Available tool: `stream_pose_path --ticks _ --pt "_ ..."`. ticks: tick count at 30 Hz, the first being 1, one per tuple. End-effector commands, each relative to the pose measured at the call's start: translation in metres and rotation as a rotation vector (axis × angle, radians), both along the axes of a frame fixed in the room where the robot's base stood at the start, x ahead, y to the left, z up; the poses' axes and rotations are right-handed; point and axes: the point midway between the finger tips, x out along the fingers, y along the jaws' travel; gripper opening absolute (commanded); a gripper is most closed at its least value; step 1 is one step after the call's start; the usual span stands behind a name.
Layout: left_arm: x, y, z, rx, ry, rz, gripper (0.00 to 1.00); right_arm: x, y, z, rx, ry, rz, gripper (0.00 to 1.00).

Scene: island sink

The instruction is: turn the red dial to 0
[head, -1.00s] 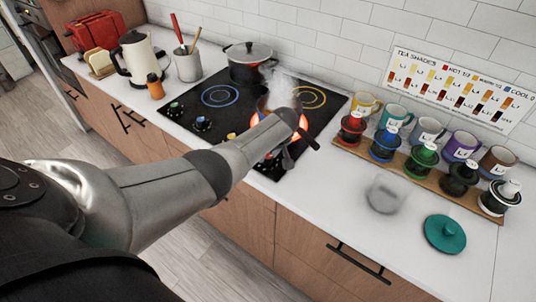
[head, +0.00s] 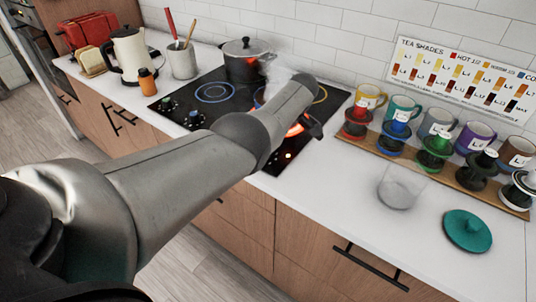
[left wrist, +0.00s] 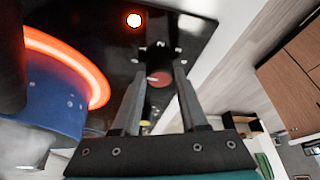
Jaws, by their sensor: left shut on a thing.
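The red dial (left wrist: 159,79) shows in the left wrist view, on the black cooktop (left wrist: 190,35) near its edge, with small white marks around it. My left gripper (left wrist: 160,73) is shut on it, one finger on each side. In the head view my left arm reaches over the cooktop (head: 170,122) and hides the dial and gripper. I cannot read the dial's setting. A blue pot (left wrist: 55,105) stands on a glowing orange-red burner (left wrist: 75,55) at the left of the wrist view. My right gripper is not in view.
A dark pot (head: 246,60) stands at the back of the cooktop. Other dials (head: 168,103) line its front left. To the right are a clear glass container (head: 397,192), a teal lid (head: 466,231) and a wooden rack (head: 450,177) of coloured drippers, with mugs behind.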

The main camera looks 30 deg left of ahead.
Motion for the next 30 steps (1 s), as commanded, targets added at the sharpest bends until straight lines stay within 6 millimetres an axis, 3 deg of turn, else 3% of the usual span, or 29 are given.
stream_pose_path --ticks 6,22,23,30 --pt "-0.0003 0.001 -0.0017 0.002 0.002 0.061 0.0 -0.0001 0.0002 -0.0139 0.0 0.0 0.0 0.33" --pt "-0.0004 0.0015 0.0003 0.002 0.003 0.08 0.0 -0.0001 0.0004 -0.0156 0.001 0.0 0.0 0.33" --pt "-0.0004 0.0015 0.0003 0.002 0.003 0.08 0.46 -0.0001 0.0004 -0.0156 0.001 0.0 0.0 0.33" --pt "-0.0001 0.001 0.0002 0.001 0.001 0.078 0.73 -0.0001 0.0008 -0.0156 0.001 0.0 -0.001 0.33"
